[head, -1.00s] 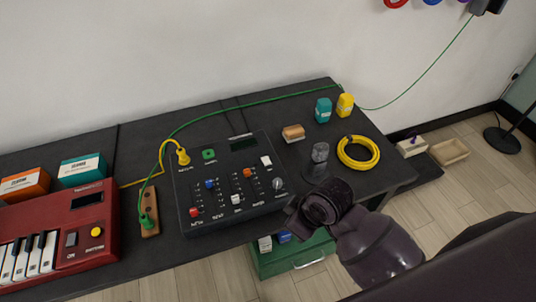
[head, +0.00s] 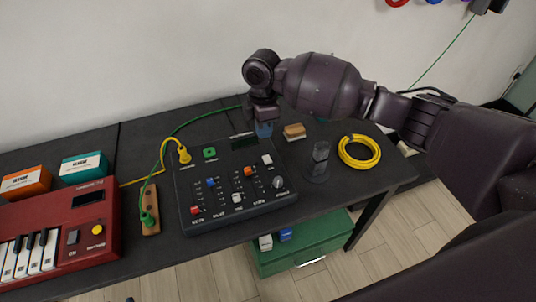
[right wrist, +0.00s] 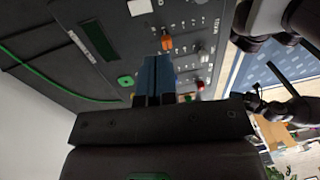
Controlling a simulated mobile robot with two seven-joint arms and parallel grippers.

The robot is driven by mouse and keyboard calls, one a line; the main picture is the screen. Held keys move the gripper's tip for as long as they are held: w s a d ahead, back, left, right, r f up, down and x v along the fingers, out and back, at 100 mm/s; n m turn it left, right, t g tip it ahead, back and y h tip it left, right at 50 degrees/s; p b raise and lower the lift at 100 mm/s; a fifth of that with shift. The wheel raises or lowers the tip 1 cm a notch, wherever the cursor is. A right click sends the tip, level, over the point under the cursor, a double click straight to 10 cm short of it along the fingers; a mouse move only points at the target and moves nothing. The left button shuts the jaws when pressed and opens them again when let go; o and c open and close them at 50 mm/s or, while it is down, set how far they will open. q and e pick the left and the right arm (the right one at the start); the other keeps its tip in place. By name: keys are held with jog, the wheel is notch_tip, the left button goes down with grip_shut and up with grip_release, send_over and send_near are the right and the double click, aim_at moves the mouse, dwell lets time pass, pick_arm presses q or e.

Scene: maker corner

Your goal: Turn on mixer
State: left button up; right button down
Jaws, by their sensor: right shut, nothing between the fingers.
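The mixer (head: 226,203) is a dark panel lying on the table. It has a display (head: 243,142), a white switch (head: 267,160) at its upper right, a grey knob (head: 278,182) and coloured sliders. A yellow plug (head: 184,156) sits in it beside a green socket (head: 209,153). My right gripper (head: 263,130) points down over the mixer's back edge near the display, its blue fingers shut and empty. In the right wrist view the fingers (right wrist: 154,80) show before the mixer face, with the orange slider (right wrist: 167,43) just beyond. I cannot tell any contact. My left gripper is not in view.
A red keyboard (head: 88,240) and two boxes stand left. A wooden block (head: 294,131), a dark upright object (head: 319,163) and a yellow cable coil (head: 345,158) lie right of the mixer. A green cable (head: 200,119) runs behind it. A green drawer unit (head: 330,235) stands below.

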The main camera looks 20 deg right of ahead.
aim_at(268, 161)
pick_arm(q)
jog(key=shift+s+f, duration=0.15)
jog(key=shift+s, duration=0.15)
pick_arm(e)
jog(key=w+r, duration=0.1)
jog(key=w+d+r, duration=0.1)
jog(key=shift+d+r, duration=0.1)
jog(key=shift+r, duration=0.2)
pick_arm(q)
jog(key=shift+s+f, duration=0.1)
pick_arm(e)
jog(key=f, duration=0.4)
jog(key=s+f+b, duration=0.1)
jog(key=f, duration=0.8)
jog(key=shift+s, duration=0.2)
jog(key=shift+s+f+b, duration=0.1)
jog(key=shift+f+b, duration=0.2)
jog(key=shift+f, duration=0.1)
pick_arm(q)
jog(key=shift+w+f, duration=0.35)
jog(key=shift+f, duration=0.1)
pick_arm(e)
jog(key=shift+f, duration=0.1)
